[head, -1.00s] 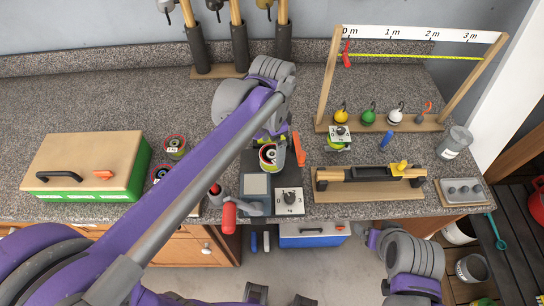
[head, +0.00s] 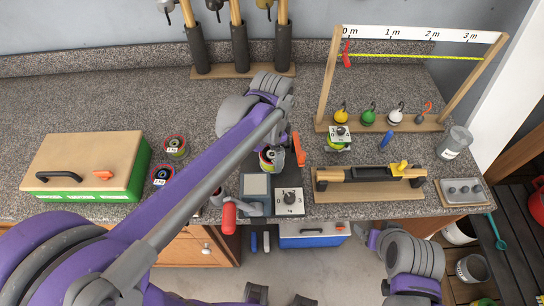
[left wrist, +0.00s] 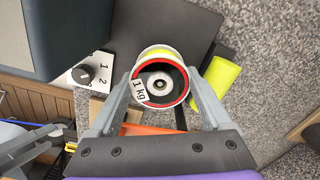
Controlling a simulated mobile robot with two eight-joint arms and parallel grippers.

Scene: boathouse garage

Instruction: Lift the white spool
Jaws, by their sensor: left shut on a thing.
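The white spool (left wrist: 147,56) has a pale rim, a red ring, a dark face with a "1 kg" label and yellow line wound on it. It stands between the fingers of my left gripper (left wrist: 156,86), which is shut on it. In the head view the spool (head: 271,159) is over the dark mat behind the grey-topped device, partly hidden by my left gripper (head: 270,146). I cannot tell whether it touches the mat. My right gripper does not show clearly; only links of that arm are at the lower right.
A device with a dial (head: 289,201) and an orange-red tool (head: 298,149) are close by the spool. Two red-ringed spools (head: 175,146) (head: 162,177) stand left, beside the green-sided box (head: 85,165). Another spool (head: 338,143) stands right, near the wooden holder (head: 369,190).

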